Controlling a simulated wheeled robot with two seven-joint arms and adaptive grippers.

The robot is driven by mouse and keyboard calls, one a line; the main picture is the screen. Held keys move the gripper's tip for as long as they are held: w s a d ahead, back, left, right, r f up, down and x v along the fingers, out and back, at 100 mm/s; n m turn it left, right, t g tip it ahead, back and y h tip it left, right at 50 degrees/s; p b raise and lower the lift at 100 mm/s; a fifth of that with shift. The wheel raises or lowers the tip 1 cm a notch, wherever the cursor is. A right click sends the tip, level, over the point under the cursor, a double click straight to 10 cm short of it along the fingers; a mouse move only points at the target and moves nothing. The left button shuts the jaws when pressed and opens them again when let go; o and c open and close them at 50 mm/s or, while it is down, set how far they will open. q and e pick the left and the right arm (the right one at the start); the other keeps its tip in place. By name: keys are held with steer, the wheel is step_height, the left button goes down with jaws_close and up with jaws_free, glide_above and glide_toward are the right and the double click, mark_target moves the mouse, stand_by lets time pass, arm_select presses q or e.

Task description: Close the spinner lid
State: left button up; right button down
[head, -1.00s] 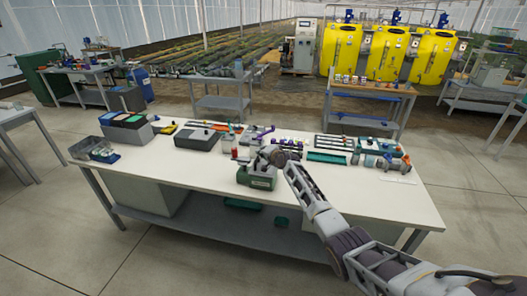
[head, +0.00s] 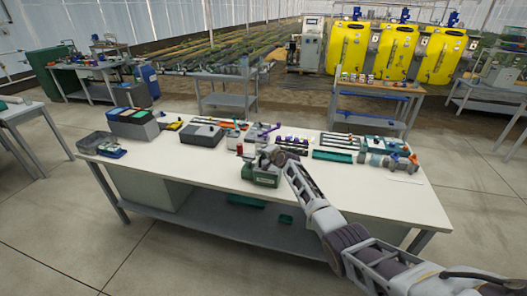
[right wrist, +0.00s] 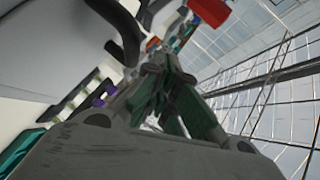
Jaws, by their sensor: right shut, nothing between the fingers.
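The spinner looks to be the green-bodied machine (head: 262,176) with a pale label, standing near the front edge of the white bench. My right gripper (head: 268,153) is at its top, partly covering it. The lid cannot be made out clearly in the head view, so I cannot tell how far open it is. In the right wrist view my right gripper's fingers (right wrist: 168,92) are shut with nothing between them. A large pale grey surface (right wrist: 50,45) with a dark curved bar (right wrist: 125,35) lies close to them; I cannot tell whether they touch. My left gripper is out of view.
The white bench (head: 190,172) has clear room at its front left. Grey cases and bins (head: 133,124) stand at the back left. A red-topped item (head: 240,148) is just behind the spinner. Tools, a green tray (head: 332,156) and pipe fittings (head: 387,161) lie to the right.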

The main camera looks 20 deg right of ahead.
steer(key=shift+r, duration=0.15)
steer(key=s+a+r+p, duration=0.2)
steer(key=s+r+p, duration=0.2)
steer(key=s+r, duration=0.3)
steer(key=shift+r+p, duration=0.3)
steer(key=shift+r, duration=1.5)
steer(key=shift+w, duration=0.1)
stand_by(0.3)
